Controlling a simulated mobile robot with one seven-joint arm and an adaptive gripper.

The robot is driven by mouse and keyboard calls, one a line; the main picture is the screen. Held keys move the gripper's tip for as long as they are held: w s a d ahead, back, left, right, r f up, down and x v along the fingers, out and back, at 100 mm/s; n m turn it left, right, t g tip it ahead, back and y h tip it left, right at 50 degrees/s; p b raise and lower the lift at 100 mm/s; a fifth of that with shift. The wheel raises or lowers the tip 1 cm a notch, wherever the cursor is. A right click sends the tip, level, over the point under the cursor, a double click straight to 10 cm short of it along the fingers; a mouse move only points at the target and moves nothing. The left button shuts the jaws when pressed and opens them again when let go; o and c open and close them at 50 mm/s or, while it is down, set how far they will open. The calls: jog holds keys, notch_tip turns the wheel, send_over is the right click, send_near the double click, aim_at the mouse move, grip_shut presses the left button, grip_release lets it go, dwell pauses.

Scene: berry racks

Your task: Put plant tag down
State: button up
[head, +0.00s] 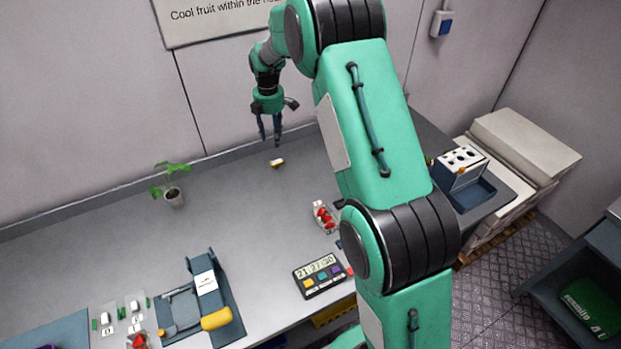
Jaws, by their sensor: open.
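My gripper (270,138) hangs over the back of the grey bench near the wall, its fingers pointing down and apart. Nothing shows between them. A small white and yellow piece (277,162) lies on the bench just below and slightly right of the fingertips, apart from them. It may be the plant tag, but it is too small to tell. A potted green plant (173,193) stands upright on the bench to the left of the gripper.
A timer (319,275), a red and white punnet (324,217) and a blue device with a yellow handle (207,285) stand nearer the front. A box with round holes (460,165) is at right. The bench (235,215) is clear between plant and punnet.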

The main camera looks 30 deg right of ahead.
jog(key=s+a+r+m+t, duration=0.1)
jog(key=s+a+r+m, duration=0.25)
jog(key=s+r, duration=0.85)
jog(key=s+a+r+m+t, duration=0.2)
jog(key=s+r+m, duration=0.3)
jog(key=s+r, duration=0.75)
jog(key=s+a+r+m+t, duration=0.1)
jog(key=s+m, duration=0.8)
jog(key=s, duration=1.7)
jog(key=shift+a+t, duration=0.7)
jog(key=shift+a, duration=0.35)
jog(key=shift+f, duration=0.1)
jog(key=shift+f+b, duration=0.2)
jog(key=shift+b, duration=0.1)
